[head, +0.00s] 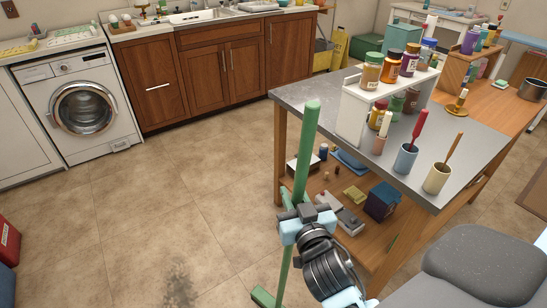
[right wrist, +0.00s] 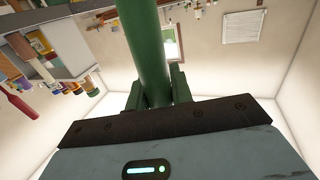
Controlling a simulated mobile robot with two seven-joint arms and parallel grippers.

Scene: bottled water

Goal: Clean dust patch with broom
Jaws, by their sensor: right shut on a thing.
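The broom (head: 304,150) has a green handle and stands nearly upright in the middle of the head view. Its green foot (head: 265,297) shows at the bottom edge, and the rest of its head is out of frame. My right gripper (head: 296,212) is shut around the handle. In the right wrist view the green handle (right wrist: 146,50) runs up from between the fingers. A dark dust patch (head: 179,289) lies on the tiled floor, left of the broom's foot and apart from it. My left gripper is not in view.
A grey-topped table (head: 455,150) with bottles, a rack and cups stands close on the right, its shelf holding several items. A washing machine (head: 83,105) and wooden cabinets (head: 203,78) line the back. A red box (head: 8,240) sits far left. The floor between is clear.

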